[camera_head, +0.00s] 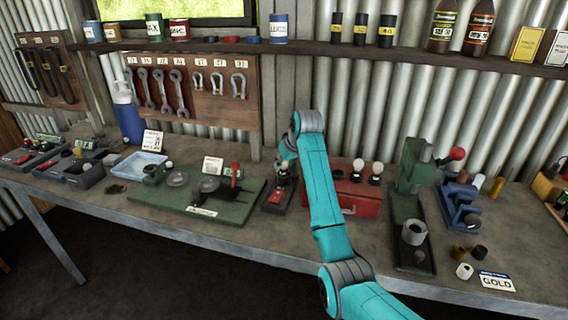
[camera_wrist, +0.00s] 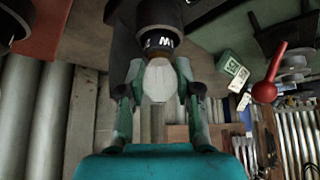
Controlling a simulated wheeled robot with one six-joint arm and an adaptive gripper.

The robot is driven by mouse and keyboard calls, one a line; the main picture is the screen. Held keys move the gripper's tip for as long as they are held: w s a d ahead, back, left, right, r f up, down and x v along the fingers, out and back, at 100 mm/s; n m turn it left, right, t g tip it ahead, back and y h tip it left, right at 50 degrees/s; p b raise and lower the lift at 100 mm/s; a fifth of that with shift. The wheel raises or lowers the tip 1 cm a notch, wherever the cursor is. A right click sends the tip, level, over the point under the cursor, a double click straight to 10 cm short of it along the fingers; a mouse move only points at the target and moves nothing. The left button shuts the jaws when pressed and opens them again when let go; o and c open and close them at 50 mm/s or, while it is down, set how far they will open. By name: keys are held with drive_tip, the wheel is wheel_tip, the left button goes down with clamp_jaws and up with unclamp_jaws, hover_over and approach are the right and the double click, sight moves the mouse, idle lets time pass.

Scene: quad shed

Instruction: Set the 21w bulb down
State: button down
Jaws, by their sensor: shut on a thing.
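My gripper (camera_wrist: 160,92) is shut on the 21w bulb, with one finger on each side of its pale glass (camera_wrist: 160,80). A dark collar with a partly readable white label ending in a W-like letter sits at the glass's far end in the wrist view. I cannot tell whether the collar is part of the bulb or a holder. In the head view my gripper (camera_head: 286,160) is over a small dark stand (camera_head: 279,198) on the bench, mostly hidden by my teal arm.
A red box (camera_head: 352,203) with two pale bulbs (camera_head: 376,170) on dark bases stands just right of my arm. A green board (camera_head: 205,210) with a red lever (camera_head: 235,174) lies left. A green press (camera_head: 408,190) stands right.

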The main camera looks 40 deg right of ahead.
drive_tip(key=c, duration=0.8)
unclamp_jaws()
drive_tip(key=shift+f, duration=0.1)
drive_tip(key=v, duration=1.2)
